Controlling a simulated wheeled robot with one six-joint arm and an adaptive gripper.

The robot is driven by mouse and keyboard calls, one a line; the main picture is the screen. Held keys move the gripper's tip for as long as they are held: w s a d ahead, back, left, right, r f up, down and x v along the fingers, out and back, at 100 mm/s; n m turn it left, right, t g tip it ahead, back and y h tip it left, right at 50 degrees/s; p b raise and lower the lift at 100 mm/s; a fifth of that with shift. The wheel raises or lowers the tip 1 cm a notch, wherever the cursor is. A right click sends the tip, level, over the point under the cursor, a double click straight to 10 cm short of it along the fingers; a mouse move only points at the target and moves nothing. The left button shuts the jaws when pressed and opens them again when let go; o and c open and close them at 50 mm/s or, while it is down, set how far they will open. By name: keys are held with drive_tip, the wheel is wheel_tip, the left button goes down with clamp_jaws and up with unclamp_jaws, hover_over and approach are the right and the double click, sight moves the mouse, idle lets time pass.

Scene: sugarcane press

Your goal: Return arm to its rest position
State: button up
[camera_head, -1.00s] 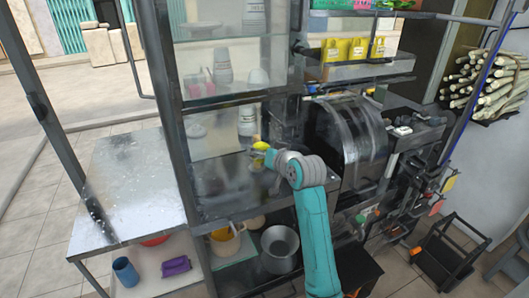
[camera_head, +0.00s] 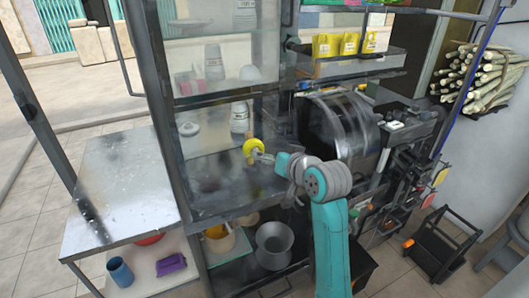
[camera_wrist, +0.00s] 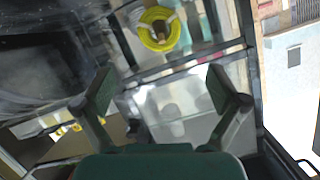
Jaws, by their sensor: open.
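My gripper (camera_wrist: 160,90) is open and empty in the wrist view, its two dark fingers wide apart. In the head view my teal arm rises from the bottom, and its wrist bends left towards the metal counter; my gripper there (camera_head: 265,157) is small and partly unclear. A yellow ring-shaped object (camera_head: 253,147) shows just past the gripper end in the head view. It also shows beyond the fingers at the top of the wrist view (camera_wrist: 158,30), apart from both fingers. I cannot tell what it rests on.
A roller press (camera_head: 345,125) stands close behind my arm. A glass-sided cabinet (camera_head: 160,70) and a steel table (camera_head: 120,195) are to the left. A steel pot (camera_head: 274,245) sits on the shelf below. Sugarcane stalks (camera_head: 485,80) lie in a rack at the right.

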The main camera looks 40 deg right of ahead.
drive_tip(key=shift+v, duration=1.1)
drive_tip(key=s+a+f+n, duration=0.1)
drive_tip(key=s+a+f, duration=0.65)
drive_tip(key=f, duration=0.35)
drive_tip(key=s+a+f+n, duration=0.1)
drive_tip(key=s+a+f, duration=0.5)
drive_tip(key=a+f, duration=0.3)
drive_tip(key=s+a+n+y, duration=0.1)
drive_tip(key=s+a, duration=0.3)
drive_tip(key=s, duration=0.9)
drive_tip(key=s+a+f+n+t+y, duration=0.1)
drive_tip(key=s+a+n+y, duration=0.1)
drive_tip(key=s, duration=1.1)
drive_tip(key=shift+s+a+f+n, duration=0.25)
drive_tip(key=shift+a+n, duration=0.55)
drive_tip(key=shift+a, duration=0.15)
